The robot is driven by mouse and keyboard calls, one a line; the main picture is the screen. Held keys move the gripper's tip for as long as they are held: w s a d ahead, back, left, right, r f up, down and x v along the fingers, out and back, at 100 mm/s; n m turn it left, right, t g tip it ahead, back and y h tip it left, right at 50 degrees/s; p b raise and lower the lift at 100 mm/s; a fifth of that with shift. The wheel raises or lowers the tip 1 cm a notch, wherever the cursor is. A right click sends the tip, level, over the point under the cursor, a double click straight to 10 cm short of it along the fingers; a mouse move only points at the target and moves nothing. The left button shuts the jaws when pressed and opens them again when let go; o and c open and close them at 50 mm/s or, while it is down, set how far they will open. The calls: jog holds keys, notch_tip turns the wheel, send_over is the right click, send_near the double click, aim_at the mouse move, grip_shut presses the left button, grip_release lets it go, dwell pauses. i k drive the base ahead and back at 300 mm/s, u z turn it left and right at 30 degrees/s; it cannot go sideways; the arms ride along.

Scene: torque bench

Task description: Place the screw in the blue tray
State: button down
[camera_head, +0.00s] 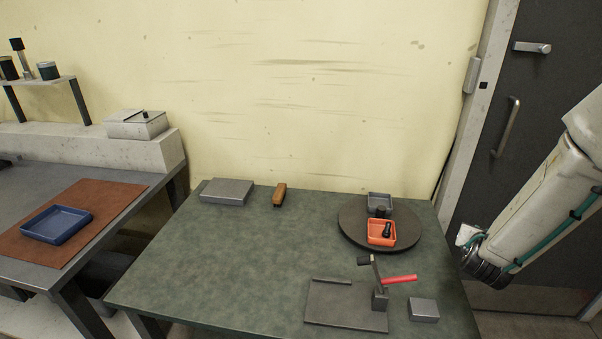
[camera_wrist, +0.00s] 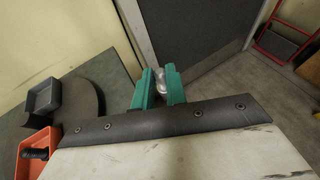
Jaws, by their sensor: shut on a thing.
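My gripper (camera_wrist: 158,88) shows in the wrist view with its two teal fingers close together on a small silvery thing (camera_wrist: 160,78). That thing looks like the screw, but the fingers hide most of it. In the head view my arm reaches in from the right, and its end is off the right side of the green bench. The blue tray (camera_head: 57,224) lies empty on a brown mat on the left bench, far from my gripper. An orange tray (camera_head: 381,239) with a dark bolt-like piece (camera_head: 387,230) in it stands on the turntable.
The round turntable (camera_head: 350,229) also bears a grey tray (camera_head: 379,199). A fixture with a red handle (camera_head: 399,279) and a small grey block (camera_head: 423,309) stand at the front right. A grey box (camera_head: 227,191) and brown block (camera_head: 280,194) lie at the back. The green bench's middle is clear.

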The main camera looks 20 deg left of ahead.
aim_at(51, 223)
jog(key=z, duration=2.2)
jog(key=k, duration=2.85)
jog(key=u, duration=2.5)
jog(key=i, duration=0.3)
jog(key=u, duration=0.2)
